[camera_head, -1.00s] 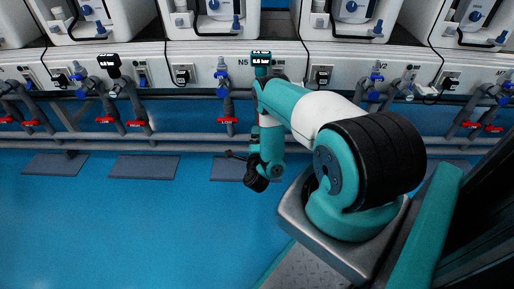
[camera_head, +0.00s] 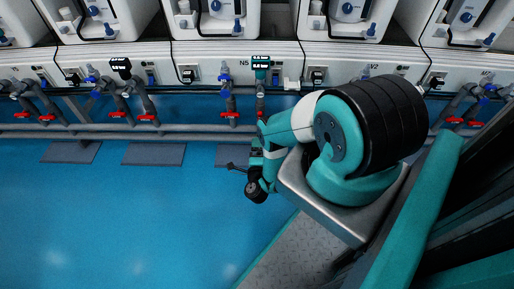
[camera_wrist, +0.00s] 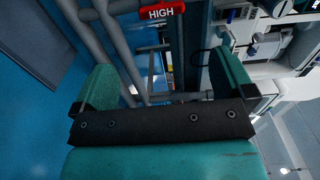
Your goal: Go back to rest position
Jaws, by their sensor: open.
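My gripper (camera_wrist: 165,76) shows in the wrist view with its two teal fingers wide apart and nothing between them. Pipes and a blue floor show beyond the fingers. In the head view my arm is folded in near my body, with its wrist end (camera_head: 258,180) over the blue floor in front of the testline. The fingers cannot be clearly made out there.
Grey floor mats (camera_head: 155,154) lie in front. The blue floor at left is clear.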

